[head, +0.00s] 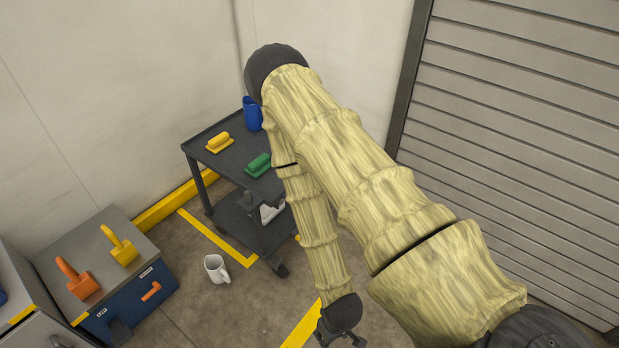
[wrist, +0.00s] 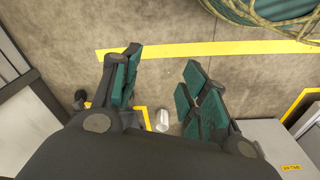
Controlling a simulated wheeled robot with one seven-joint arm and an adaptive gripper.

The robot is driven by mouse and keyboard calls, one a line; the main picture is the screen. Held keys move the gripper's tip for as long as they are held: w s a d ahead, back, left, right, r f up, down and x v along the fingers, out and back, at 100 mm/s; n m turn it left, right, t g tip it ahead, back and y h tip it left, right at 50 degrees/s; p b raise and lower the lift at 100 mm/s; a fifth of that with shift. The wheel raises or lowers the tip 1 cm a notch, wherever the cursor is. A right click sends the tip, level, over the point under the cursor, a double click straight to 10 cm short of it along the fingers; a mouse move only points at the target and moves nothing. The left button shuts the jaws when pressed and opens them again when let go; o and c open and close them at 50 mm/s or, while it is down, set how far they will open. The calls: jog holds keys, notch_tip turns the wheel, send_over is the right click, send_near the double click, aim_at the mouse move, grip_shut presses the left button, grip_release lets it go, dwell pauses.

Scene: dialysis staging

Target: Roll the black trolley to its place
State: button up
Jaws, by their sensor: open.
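The black trolley (head: 228,139) stands upright on casters near the wall corner in the head view. Its top shelf holds a yellow-handled block (head: 220,142), a green-handled block (head: 258,164) and a blue jug (head: 252,114). My arm hides its right side. A yellow floor outline (head: 222,239) runs beside and partly under it; a front caster appears outside the outline's near corner, and the far side is hidden. My gripper (head: 341,338) is low in front of the trolley, apart from it. In the wrist view my gripper (wrist: 160,88) is open, with nothing between its fingers.
A blue case with a grey lid (head: 101,236) carries orange and yellow handled tools at the left. A yellow floor strip (head: 302,325) lies near my gripper. A slatted shutter (head: 510,130) stands at the right.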

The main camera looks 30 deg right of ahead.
jog(key=w+d+f+n+t+h+b, duration=0.1)
jog(key=w+d+f+n+t+b, duration=0.3)
jog(key=w+b, duration=0.6)
jog(key=w+d+f+n+t+h+b, duration=0.1)
jog(key=w+d+f+t+b, duration=0.4)
jog(key=w, duration=0.9)
jog(key=w+d+r+n+t+h+b, duration=0.1)
jog(key=w+d+r+n+t+b, duration=0.1)
jog(key=w+d+r+b, duration=0.2)
jog(key=w+d+r+n+t+h+b, duration=0.2)
jog(key=w+d+b, duration=0.6)
jog(key=w+b, duration=0.4)
jog(key=w+d+r+n+t+h+b, duration=0.2)
jog(key=w+d+r+b, duration=0.4)
jog(key=w+b, duration=0.3)
jog(key=shift+d+r+n+t+b, duration=0.25)
jog(key=shift+d+t+b, duration=0.3)
jog(key=shift+t+b, duration=0.4)
grip_shut()
